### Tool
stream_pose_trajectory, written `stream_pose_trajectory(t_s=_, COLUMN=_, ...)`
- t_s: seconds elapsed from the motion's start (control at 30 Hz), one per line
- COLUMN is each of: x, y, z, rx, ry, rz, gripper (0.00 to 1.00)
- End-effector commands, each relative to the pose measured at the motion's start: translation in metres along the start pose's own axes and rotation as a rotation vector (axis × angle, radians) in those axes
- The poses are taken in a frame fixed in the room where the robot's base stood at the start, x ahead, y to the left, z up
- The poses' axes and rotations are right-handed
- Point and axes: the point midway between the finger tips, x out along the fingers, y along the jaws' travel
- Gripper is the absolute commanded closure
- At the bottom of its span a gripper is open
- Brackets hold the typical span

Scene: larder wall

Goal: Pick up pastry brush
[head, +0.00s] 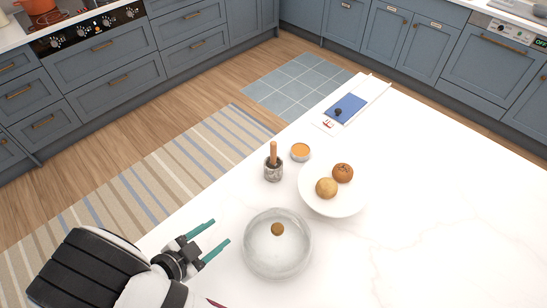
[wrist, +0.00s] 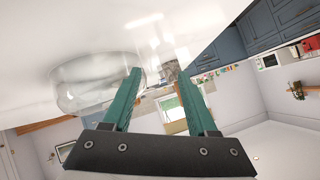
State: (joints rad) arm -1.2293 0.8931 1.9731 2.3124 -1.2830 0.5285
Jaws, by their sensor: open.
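I cannot make out a pastry brush for certain. A thin dark purple-red piece (head: 215,302) shows at the bottom edge of the head view, beside my arm; most of it is hidden or out of frame, so I cannot tell what it is. A wooden handle (head: 273,152) stands upright in a grey stone cup (head: 273,173). My gripper (head: 220,232) is open and empty, its green fingers apart, just left of a clear glass bowl (head: 250,258). In the wrist view, the gripper (wrist: 157,75) has the glass bowl (wrist: 85,88) at its left.
A white plate (head: 345,207) with two round baked things and a small orange-filled dish (head: 301,152) stand behind the bowl. A blue board (head: 350,104) lies near the far edge. The white counter (head: 440,200) is clear at the right.

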Motion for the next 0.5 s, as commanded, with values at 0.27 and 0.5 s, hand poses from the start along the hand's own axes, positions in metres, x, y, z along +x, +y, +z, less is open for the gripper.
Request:
stream_pose_trajectory(t_s=0.27, x=-0.029, y=-0.115, z=-0.104, rx=0.060, ry=-0.839, rz=-0.316, gripper=0.42)
stream_pose_trajectory(t_s=0.5, x=-0.069, y=-0.021, z=-0.175, rx=-0.225, ry=-1.047, rz=-0.298, gripper=0.42)
